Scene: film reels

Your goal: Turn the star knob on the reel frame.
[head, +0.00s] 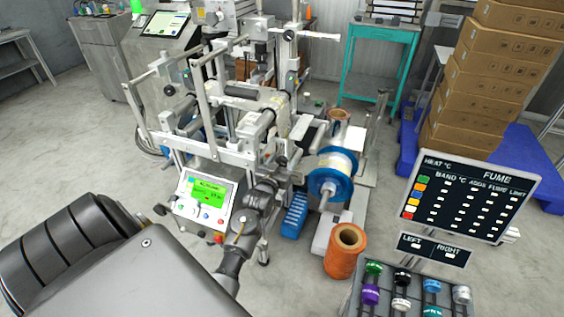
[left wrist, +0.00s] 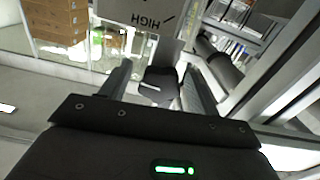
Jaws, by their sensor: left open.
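The reel frame (head: 215,135) is a pale metal machine with bars and rollers in the middle of the head view. My left gripper (head: 263,187) is at its front, right of the green-screened control panel (head: 205,197). In the left wrist view, the two fingers of my left gripper (left wrist: 157,67) stand apart. A dark knob-like part (left wrist: 160,88) shows between them, below a white plate with an upside-down HIGH label (left wrist: 143,19). It looks like the star knob, but its lobes are not clear. I cannot tell whether the fingers touch it. My right gripper is not in view.
A blue reel (head: 330,180) sticks out at the frame's right, above an orange spool (head: 346,252) on the floor. A black display board (head: 472,195) stands over a tray of coloured rolls at lower right. Stacked cartons (head: 495,75) stand behind. The floor at left is clear.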

